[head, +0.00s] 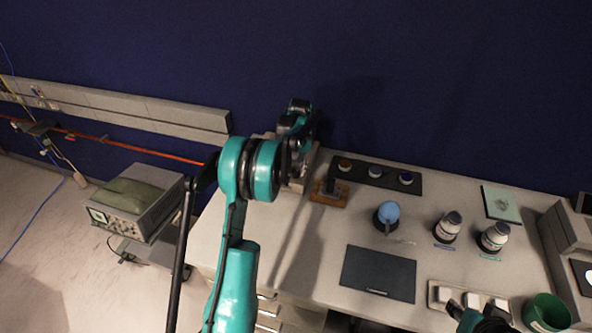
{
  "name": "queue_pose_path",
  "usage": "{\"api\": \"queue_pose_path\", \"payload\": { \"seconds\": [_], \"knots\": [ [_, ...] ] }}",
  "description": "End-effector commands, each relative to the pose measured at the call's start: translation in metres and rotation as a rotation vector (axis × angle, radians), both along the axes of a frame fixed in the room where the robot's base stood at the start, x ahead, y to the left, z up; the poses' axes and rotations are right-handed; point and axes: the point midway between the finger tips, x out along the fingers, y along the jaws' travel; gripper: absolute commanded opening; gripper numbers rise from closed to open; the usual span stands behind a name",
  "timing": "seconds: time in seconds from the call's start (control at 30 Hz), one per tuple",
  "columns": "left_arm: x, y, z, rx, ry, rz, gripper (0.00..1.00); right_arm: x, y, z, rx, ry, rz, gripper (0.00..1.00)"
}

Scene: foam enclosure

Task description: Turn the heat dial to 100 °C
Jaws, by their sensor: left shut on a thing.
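My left arm reaches from the bottom of the head view to a pale grey device (305,180) at the table's left back, apparently the heater. My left gripper (297,168) is down at this device, mostly hidden by my own arm links. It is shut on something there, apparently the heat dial. The dial, its scale and its setting cannot be made out. My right gripper (480,316) shows only in part at the bottom right edge, over a pale tray; its jaws are not clear.
A wooden block (328,194) stands right beside the device. A black rack (376,174) with several small jars, a blue round flask (388,214), two white bottles (447,226), a dark mat (378,274) and a green cup (546,313) occupy the table (330,235). Some tabletop between is clear.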

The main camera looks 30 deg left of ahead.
Motion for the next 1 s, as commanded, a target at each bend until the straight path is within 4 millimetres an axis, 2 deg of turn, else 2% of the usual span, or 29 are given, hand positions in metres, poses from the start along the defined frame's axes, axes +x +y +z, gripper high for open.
{"api": "queue_pose_path", "payload": {
  "seconds": [0.6,1.0],
  "knots": [
    [-0.0008,0.0006,0.0003,0.0,-0.001,-0.581,0.0,0.0,0.0,-0.0072,0.0,0.0,0.0,0.4],
    [-0.0007,0.0008,0.0003,0.001,-0.002,-0.87,0.0,0.0,0.0,-0.0096,0.0,0.0,0.0,0.4]
  ]
}}
